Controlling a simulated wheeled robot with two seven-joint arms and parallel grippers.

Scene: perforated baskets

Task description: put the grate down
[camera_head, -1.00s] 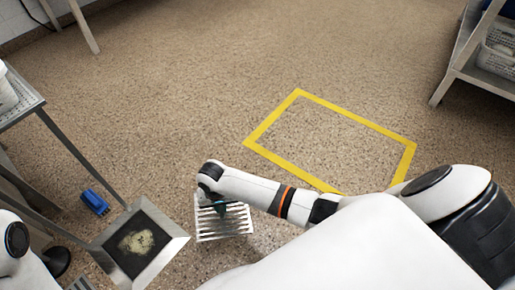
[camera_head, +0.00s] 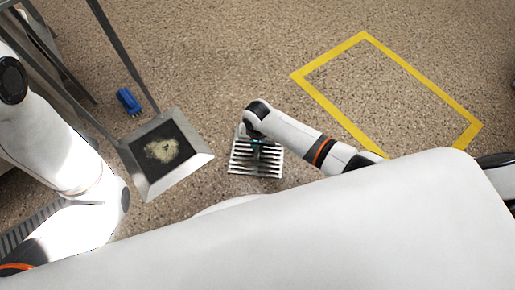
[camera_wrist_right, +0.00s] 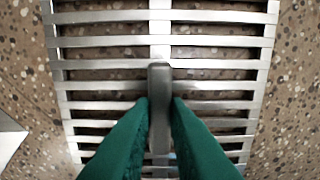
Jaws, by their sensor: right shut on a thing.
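The grate (camera_head: 255,170), a light metal square of parallel slats, is low over or on the floor just right of the drain; I cannot tell if it touches. My right gripper (camera_head: 257,147) is above it. In the right wrist view the green fingers (camera_wrist_right: 160,105) are shut on the raised grey handle (camera_wrist_right: 159,72) at the middle of the grate (camera_wrist_right: 105,16). The open drain (camera_head: 198,163) has a sloped metal rim around a dark pit with a pale yellowish clump (camera_head: 162,150). My left arm shows at left, but its gripper is out of view.
A blue object (camera_head: 128,101) lies on the floor beyond the drain. A metal table's legs (camera_head: 122,55) stand at the upper left, one close to the drain. A yellow taped rectangle (camera_head: 325,103) marks clear floor at right.

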